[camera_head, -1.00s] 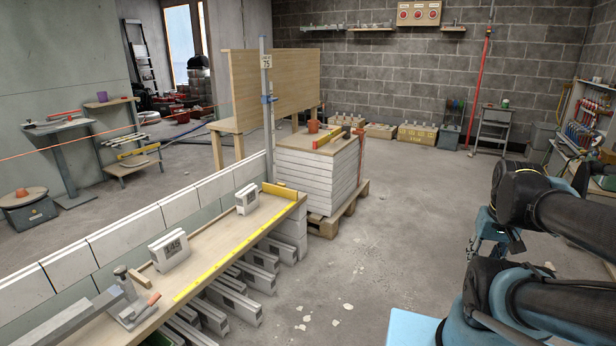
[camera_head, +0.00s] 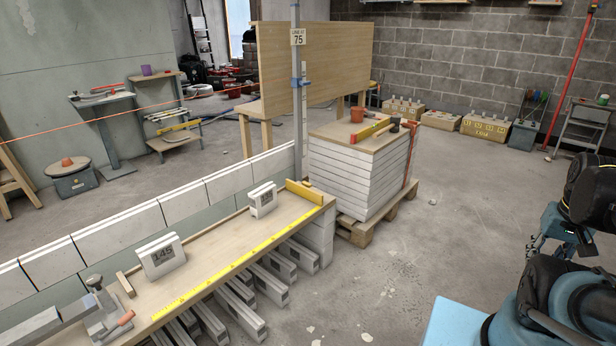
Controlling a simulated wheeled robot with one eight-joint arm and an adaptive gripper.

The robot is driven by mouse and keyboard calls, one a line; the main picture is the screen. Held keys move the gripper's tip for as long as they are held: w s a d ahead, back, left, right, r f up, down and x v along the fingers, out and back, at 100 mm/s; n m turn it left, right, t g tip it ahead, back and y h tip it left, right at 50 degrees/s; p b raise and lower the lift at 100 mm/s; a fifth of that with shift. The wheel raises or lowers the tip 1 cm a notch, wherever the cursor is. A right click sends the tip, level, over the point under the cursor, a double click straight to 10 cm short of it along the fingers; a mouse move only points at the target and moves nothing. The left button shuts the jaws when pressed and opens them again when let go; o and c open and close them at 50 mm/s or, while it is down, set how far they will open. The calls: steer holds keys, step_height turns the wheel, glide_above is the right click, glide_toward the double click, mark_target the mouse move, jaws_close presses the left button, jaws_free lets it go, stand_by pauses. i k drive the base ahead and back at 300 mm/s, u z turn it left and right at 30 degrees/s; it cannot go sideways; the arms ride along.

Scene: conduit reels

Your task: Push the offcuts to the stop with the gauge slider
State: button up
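Two pale offcut blocks stand upright and apart on a wooden bench top (camera_head: 215,250). The nearer offcut (camera_head: 161,257) is marked 145; the smaller, farther offcut (camera_head: 263,200) has a label too small to read. A yellow stop (camera_head: 305,192) stands across the far end of the bench. What looks like the gauge slider (camera_head: 104,318), a grey metal piece with a dark knob and an orange handle, sits at the near left end, apart from the offcuts. A short wooden strip (camera_head: 125,285) lies between it and the nearer offcut.
A yellow measuring strip (camera_head: 225,265) runs along the bench's front edge. A low white block wall (camera_head: 185,205) stands behind it. A grey post (camera_head: 297,100) rises past the far end. A pallet stack (camera_head: 352,176) stands beyond.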

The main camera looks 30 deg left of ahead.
mark_target(304, 191)
steer(key=u, duration=0.45)
steer(key=i, duration=1.4)
steer(key=u, duration=0.55)
